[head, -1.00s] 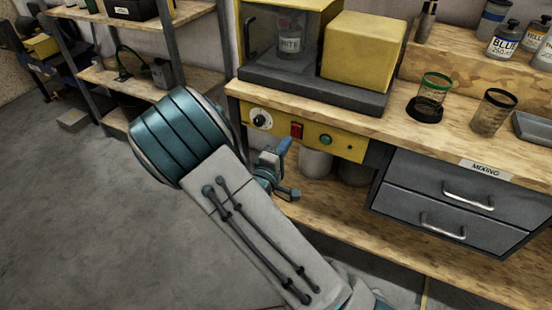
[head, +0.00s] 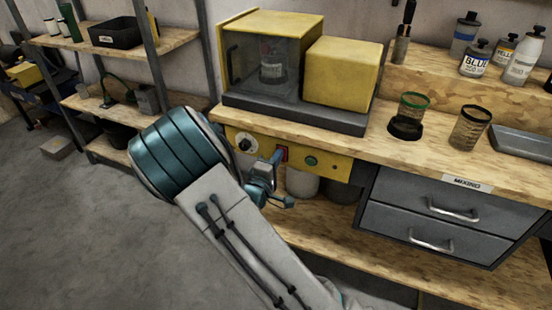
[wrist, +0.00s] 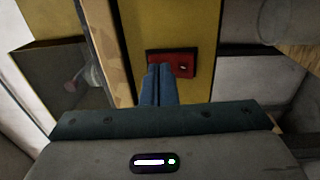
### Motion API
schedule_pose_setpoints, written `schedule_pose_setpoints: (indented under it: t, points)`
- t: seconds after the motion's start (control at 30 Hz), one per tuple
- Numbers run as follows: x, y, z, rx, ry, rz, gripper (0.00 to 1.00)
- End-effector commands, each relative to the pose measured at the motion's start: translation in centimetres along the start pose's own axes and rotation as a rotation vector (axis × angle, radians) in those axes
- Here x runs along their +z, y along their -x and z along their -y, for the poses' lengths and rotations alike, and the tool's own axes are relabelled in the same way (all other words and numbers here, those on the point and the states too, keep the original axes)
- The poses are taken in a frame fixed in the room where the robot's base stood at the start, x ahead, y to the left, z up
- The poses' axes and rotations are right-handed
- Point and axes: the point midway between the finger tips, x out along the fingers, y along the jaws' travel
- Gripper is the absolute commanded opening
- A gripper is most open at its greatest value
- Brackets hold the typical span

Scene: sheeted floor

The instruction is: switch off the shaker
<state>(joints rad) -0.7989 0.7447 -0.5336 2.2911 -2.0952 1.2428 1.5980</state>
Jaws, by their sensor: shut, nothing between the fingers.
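The shaker (head: 343,72) is a yellow machine with a dark base on the bench. Its clear-fronted chamber (head: 270,60) holds a labelled container. A yellow control panel below the bench edge carries a dial (head: 245,144), a red switch (head: 283,153) and a green button (head: 311,161). My gripper (head: 277,157) is shut and empty, its blue fingers together in front of the red switch. In the wrist view the fingertips (wrist: 158,70) overlap the lower left part of the red switch (wrist: 181,66). I cannot tell whether they touch it.
Two grey drawers (head: 425,215) marked "MIXING" are right of the panel. Pots sit on the lower shelf.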

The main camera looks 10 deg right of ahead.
Motion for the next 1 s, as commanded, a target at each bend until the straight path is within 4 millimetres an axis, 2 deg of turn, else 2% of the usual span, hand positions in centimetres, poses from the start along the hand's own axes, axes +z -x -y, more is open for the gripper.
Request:
schedule_pose_setpoints:
  t: [0.13,0.27,0.43,0.7,0.8,1.0]
  points:
    - [0.1,-0.1,-0.1,0.003,0.000,0.004,0.00]
    - [0.0,0.7,-0.2,0.002,-0.002,0.004,0.00]
    - [-0.2,3.2,-0.7,0.001,-0.001,0.009,0.00]
    - [-0.6,9.6,-1.9,0.000,-0.001,0.000,0.00]
    - [-0.6,11.3,-2.2,0.000,0.001,-0.001,0.00]
    - [-0.5,12.8,-2.5,0.001,0.000,0.003,0.00]
